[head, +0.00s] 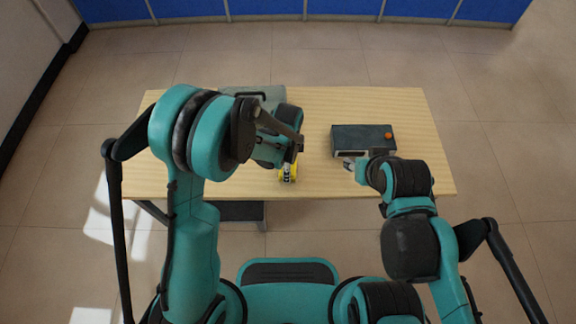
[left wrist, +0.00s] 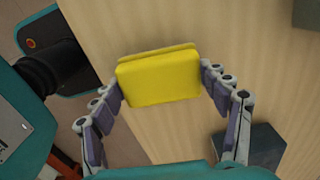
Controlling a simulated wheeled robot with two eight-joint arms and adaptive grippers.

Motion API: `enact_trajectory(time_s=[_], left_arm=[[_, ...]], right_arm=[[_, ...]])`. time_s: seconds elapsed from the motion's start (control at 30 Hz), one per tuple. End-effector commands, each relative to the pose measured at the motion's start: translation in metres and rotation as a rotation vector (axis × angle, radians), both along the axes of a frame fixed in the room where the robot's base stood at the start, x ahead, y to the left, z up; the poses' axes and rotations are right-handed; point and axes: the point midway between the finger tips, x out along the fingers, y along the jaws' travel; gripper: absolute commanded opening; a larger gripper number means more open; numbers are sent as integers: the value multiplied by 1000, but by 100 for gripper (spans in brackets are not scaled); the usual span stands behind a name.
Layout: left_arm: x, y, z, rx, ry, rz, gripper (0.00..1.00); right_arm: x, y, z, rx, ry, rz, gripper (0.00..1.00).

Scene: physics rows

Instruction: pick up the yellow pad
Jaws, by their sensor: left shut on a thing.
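The yellow pad (left wrist: 160,80) sits between the two fingertips of my left gripper (left wrist: 162,84) in the left wrist view, with a fingertip against each side. Its broad face and a thin raised edge along the far side show. In the head view the yellow pad (head: 293,172) is mostly hidden by my left gripper (head: 287,177), over the front part of the table. I cannot tell whether it touches the tabletop. My right gripper (head: 352,162) is at the front of the dark box; its fingers are too small and covered to read.
The wooden table (head: 420,165) carries a dark grey box (head: 345,139) with an orange knob on its top. A grey case (head: 272,94) with a dark handle stands at the back left, partly hidden by my left arm. The right end of the table is clear.

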Motion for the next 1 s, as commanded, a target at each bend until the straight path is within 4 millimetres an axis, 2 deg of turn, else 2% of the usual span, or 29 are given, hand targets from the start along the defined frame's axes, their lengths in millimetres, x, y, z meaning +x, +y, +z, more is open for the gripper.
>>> enact_trajectory(time_s=[0.03,0.1,0.5,0.7,1.0], left_arm=[[0,0,14,0,0,0,47],[0,0,28,0,0,0,47],[-35,-84,78,0,-1,-4,47],[-43,-103,90,0,-1,-1,47],[-45,-108,92,0,-1,1,47]], right_arm=[[0,0,8,0,0,0,40],[0,0,15,0,0,0,40],[0,0,42,0,0,0,40],[0,0,47,0,0,0,40],[0,0,47,0,0,0,40]])
